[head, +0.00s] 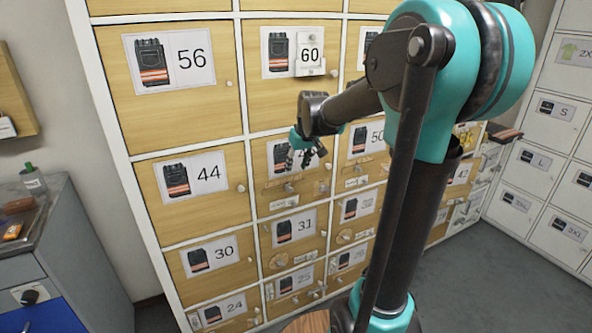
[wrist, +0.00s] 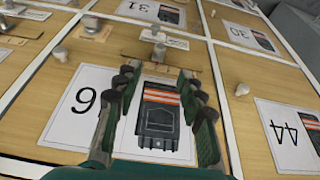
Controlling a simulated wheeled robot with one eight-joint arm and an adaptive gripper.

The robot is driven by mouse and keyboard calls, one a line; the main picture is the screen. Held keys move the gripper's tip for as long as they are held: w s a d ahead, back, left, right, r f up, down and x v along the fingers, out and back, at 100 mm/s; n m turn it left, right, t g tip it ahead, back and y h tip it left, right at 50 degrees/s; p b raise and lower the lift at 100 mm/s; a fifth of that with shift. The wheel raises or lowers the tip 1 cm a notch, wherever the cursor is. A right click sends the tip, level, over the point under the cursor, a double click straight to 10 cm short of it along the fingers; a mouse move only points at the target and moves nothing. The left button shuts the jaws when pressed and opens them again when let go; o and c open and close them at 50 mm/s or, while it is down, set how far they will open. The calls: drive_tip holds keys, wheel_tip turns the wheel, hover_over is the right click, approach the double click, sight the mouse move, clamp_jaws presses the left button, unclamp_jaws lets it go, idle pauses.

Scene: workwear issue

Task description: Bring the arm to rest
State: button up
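My gripper (head: 305,156) is at the end of my bent arm, in front of the wooden locker wall (head: 120,70). It is before the door in the middle column, just right of the door marked 44 (head: 194,174). In the wrist view my gripper (wrist: 158,72) has its two fingers apart, with nothing held between them. Behind them shows an upside-down label (wrist: 155,130) with a pair of dark trousers with orange bands; its number is partly hidden. I cannot tell whether the fingers touch the door.
Round knobs and small rails stick out from several doors. A grey-topped counter (head: 45,215) is at left, white lockers (head: 540,165) at right. Grey floor (head: 470,285) is clear at lower right.

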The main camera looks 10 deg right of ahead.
drive_tip(key=shift+s, duration=0.1)
drive_tip(key=s+d+f+m, duration=0.1)
drive_tip(key=s+f, duration=0.4)
drive_tip(key=s, duration=0.3)
drive_tip(key=s+d+f+m+h, duration=0.1)
drive_tip(key=s+d+f, duration=0.1)
drive_tip(key=s+f, duration=0.3)
drive_tip(key=s+d+f+m, duration=0.1)
drive_tip(key=s+f, duration=0.5)
drive_tip(key=s, duration=0.6)
drive_tip(key=shift+s+d+m, duration=0.3)
drive_tip(key=shift+s+d, duration=0.05)
drive_tip(key=shift+d, duration=0.3)
idle(0.5)
